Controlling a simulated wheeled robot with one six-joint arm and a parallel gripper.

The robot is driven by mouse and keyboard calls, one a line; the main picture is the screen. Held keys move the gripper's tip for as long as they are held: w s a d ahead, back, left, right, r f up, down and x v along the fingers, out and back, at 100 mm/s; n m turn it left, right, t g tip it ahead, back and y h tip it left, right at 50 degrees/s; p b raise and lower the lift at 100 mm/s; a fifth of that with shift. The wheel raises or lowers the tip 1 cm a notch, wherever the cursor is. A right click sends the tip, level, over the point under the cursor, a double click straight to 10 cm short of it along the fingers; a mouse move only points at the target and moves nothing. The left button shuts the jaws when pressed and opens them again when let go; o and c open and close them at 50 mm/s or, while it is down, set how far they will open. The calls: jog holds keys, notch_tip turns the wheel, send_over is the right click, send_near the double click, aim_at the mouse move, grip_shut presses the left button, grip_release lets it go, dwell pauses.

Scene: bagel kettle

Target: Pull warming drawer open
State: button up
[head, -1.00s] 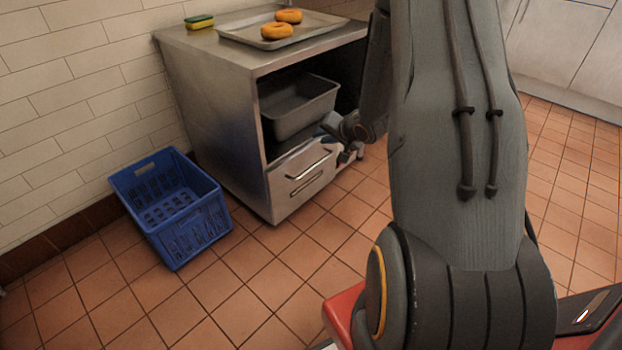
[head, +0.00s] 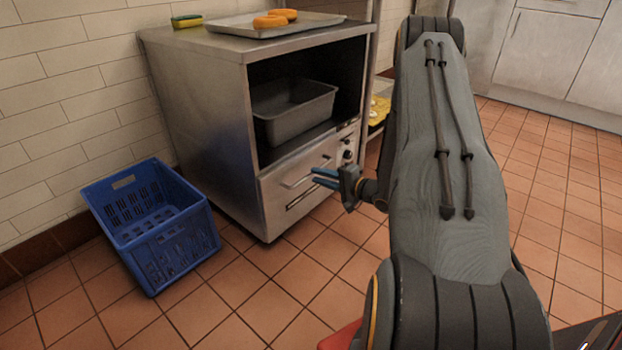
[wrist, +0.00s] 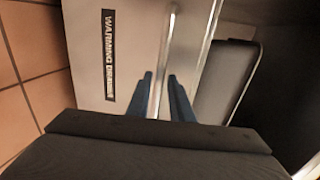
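The warming drawer (head: 272,205) is the metal front low in the steel cabinet, and it looks shut. Its bar handle (head: 294,183) runs across the front, above a dark label strip. In the wrist view the drawer front (wrist: 135,25) carries a "WARMING DRAWER" label (wrist: 108,55). My gripper (head: 318,178) is open in front of the drawer, its blue fingers pointing at the handle. In the wrist view the handle (wrist: 168,50) runs between the two parted fingers of my gripper (wrist: 162,78). I cannot tell whether either finger touches it.
A grey bin (head: 293,112) sits in the open shelf above the drawer. Knobs (head: 348,148) are on the right. A tray (head: 235,25) with bagels (head: 270,21) and a sponge (head: 186,20) are on top. A blue crate (head: 150,225) stands left on the tiled floor.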

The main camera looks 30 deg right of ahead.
jog(key=shift+b+x, duration=0.7)
jog(key=shift+x, duration=1.2)
grip_shut()
